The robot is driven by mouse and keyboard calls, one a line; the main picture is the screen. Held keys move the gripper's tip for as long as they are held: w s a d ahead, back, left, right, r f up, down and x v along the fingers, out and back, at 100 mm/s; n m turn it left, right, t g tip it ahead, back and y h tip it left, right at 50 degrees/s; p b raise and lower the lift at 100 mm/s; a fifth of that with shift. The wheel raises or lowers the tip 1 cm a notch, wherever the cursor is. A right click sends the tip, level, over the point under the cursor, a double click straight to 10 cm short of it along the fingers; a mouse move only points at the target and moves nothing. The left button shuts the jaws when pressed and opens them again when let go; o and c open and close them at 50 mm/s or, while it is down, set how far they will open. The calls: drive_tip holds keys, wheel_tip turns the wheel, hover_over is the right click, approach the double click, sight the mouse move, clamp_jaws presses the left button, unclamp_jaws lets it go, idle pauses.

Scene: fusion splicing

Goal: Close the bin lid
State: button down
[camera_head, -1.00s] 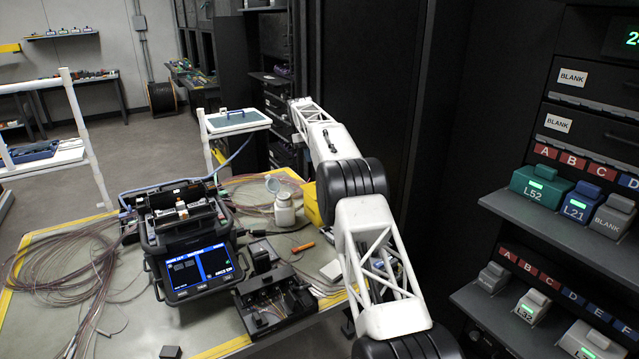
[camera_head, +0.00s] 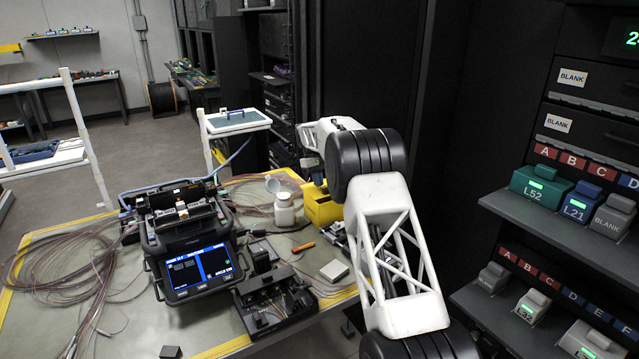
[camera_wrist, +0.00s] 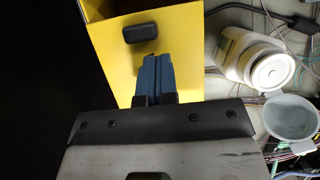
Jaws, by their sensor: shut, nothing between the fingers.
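The yellow bin (camera_head: 322,211) stands on the table's far right part, partly hidden behind my arm. In the wrist view its yellow panel (camera_wrist: 112,60) fills the upper middle, with a black handle (camera_wrist: 140,28) on it and a dark opening at the top edge. I cannot tell whether that panel is the lid or a wall. My gripper (camera_wrist: 151,58) has its blue fingers together, empty, over the yellow panel just below the handle in the picture. Whether they touch it is unclear. In the head view my gripper's tips are hard to make out above the bin.
A white bottle (camera_head: 285,209) stands left of the bin, with a round translucent cup or cap (camera_wrist: 290,117) beside it in the wrist view. The fusion splicer (camera_head: 190,240), a black tool tray (camera_head: 272,298) and loose fibres crowd the table. A dark cabinet rises behind the arm.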

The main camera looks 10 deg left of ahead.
sight(324, 190)
drive_tip(key=shift+s+d, duration=0.35)
drive_tip(key=shift+d, duration=0.15)
drive_tip(key=shift+s+d, duration=1.3)
drive_tip(key=shift+s, duration=0.05)
drive_tip(key=shift+a+f, duration=0.1)
drive_tip(key=shift+w+a, duration=0.5)
drive_tip(key=shift+w, duration=0.05)
drive_tip(key=shift+w+a, duration=0.95)
drive_tip(key=v, duration=1)
drive_tip(key=shift+d, duration=0.15)
